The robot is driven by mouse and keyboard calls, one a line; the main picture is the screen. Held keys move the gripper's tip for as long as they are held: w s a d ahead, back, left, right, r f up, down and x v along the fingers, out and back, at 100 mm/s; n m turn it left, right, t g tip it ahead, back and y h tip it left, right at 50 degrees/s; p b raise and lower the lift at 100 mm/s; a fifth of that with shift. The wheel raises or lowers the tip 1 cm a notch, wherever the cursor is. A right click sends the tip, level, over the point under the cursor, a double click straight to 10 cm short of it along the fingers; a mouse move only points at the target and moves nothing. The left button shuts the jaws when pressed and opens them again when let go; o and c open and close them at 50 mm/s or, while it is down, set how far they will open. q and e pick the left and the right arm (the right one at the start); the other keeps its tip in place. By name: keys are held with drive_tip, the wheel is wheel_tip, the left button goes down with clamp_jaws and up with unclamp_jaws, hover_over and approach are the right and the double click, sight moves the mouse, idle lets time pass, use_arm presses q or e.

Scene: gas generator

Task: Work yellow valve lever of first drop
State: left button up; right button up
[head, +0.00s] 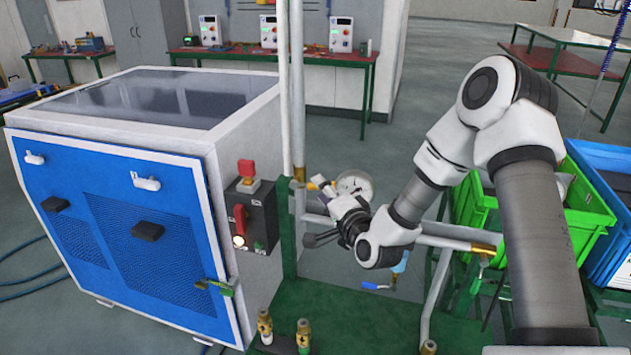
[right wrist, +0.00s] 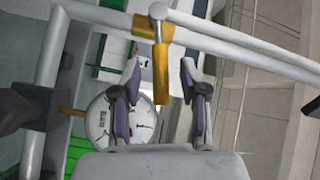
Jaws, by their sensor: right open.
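The yellow valve lever (right wrist: 161,75) hangs from a pale pipe in the right wrist view, its upper end at a yellow pipe fitting. My right gripper (right wrist: 160,82) is open, with one purple-grey finger on each side of the lever. Gaps show between the lever and both fingers, so I see no grip on it. In the head view my right gripper (head: 322,188) is beside the round gauge (head: 355,184) and the green post. I cannot make out the lever clearly there. My left gripper is not in view.
The blue-fronted generator cabinet (head: 120,225) stands left, with a dark switch box (head: 250,217) near the green post (head: 289,230). Another pipe with a brass fitting (head: 484,249) runs right. A green crate (head: 580,228) stands beyond my right arm. The gauge also shows in the wrist view (right wrist: 106,122).

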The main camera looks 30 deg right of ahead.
drive_tip(key=shift+w, duration=0.9)
drive_tip(key=shift+w+d, duration=0.15)
drive_tip(key=shift+w, duration=0.1)
drive_tip(key=shift+s+d+r, duration=0.1)
drive_tip(key=shift+s, duration=0.1)
drive_tip(key=shift+w, duration=0.15)
clamp_jaws()
